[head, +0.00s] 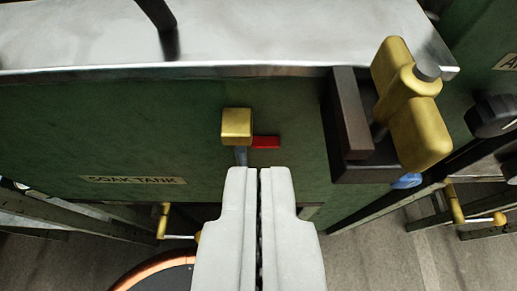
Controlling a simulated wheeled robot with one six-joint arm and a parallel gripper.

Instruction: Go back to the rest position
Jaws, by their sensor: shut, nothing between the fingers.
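My gripper (259,172) points forward in the lower middle of the head view, its two pale grey fingers pressed together with nothing between them. Its tips are just below a small brass block (237,124) on the front of the green soak tank (130,135). A red tab (265,142) sticks out to the right of the block, and a blue-grey stem shows under it. I cannot tell whether the fingertips touch the stem.
A large brass valve (410,110) on a dark bracket (350,115) juts from the tank's right end. A dark knob (492,117) is at the far right. A copper-rimmed round vessel (150,270) and brass fittings are low down. Bare floor (375,255) shows lower right.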

